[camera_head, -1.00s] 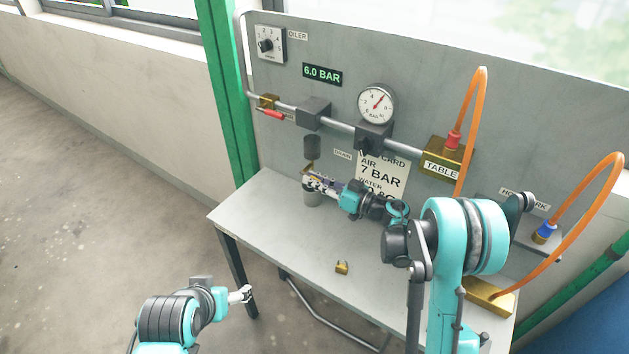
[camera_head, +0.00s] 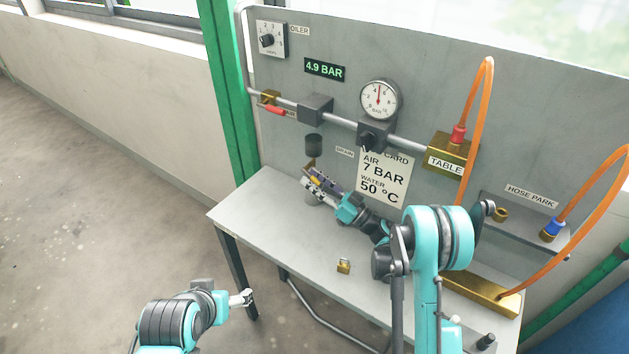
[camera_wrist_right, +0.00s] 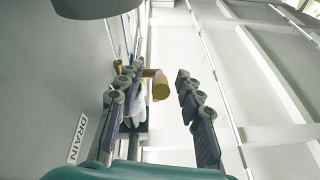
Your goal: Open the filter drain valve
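The dark filter bowl (camera_head: 313,144) hangs under the pipe, next to the DRAIN label (camera_head: 345,152). A small brass drain valve (camera_head: 310,168) shows just under it. My right gripper (camera_head: 318,183) is at the valve, tilted, and hides part of it. In the right wrist view, the valve's yellow part (camera_wrist_right: 158,85) shows between the two fingers, with the fingers spread apart; I cannot tell whether one finger touches it. The bowl's edge (camera_wrist_right: 95,6) is at the top. My left gripper (camera_head: 246,297) is low, off the table's front; its finger opening is too small to judge.
The display (camera_head: 324,69) reads 4.9 BAR, beside a round gauge (camera_head: 380,100). Orange hoses (camera_head: 478,110) loop at the right. The table's left front (camera_head: 255,205) is clear.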

